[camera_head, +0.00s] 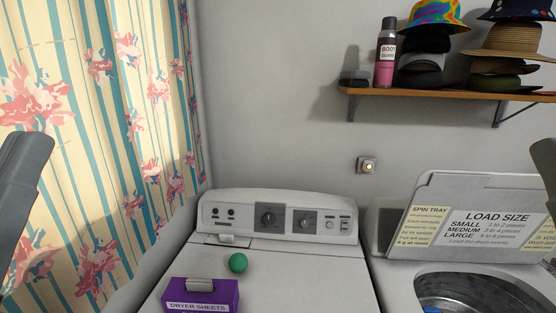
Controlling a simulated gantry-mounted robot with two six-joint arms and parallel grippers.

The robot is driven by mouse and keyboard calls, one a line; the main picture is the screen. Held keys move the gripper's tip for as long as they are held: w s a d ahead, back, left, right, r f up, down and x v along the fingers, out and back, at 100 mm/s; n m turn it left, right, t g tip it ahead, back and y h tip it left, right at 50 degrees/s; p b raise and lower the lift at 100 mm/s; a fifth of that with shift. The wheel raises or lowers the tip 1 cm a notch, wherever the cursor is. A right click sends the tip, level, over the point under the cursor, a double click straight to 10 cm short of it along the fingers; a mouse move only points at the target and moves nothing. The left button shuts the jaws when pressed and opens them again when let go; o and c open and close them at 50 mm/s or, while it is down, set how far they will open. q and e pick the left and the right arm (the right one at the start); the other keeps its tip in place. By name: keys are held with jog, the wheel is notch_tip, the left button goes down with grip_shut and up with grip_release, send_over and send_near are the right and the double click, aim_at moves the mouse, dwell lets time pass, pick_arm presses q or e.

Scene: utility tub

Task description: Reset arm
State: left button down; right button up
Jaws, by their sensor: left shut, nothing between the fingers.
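My left gripper (24,185) shows only in part, as a dark grey piece at the left edge in front of the curtain. It is shut with nothing in it, upright and apart from every object. At the right edge a dark grey part of my right arm (546,165) shows. My right gripper does not show.
A white dryer (290,265) holds a purple dryer sheets box (220,291) and a green ball (238,262). At right a washer's lid (440,190) stands open. A wall shelf (440,93) holds a spray can (385,60) and hats. A floral curtain (100,130) hangs at left.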

notch_tip(320, 180, up, 34)
jog(key=p, duration=3)
jog(key=shift+f, duration=0.25)
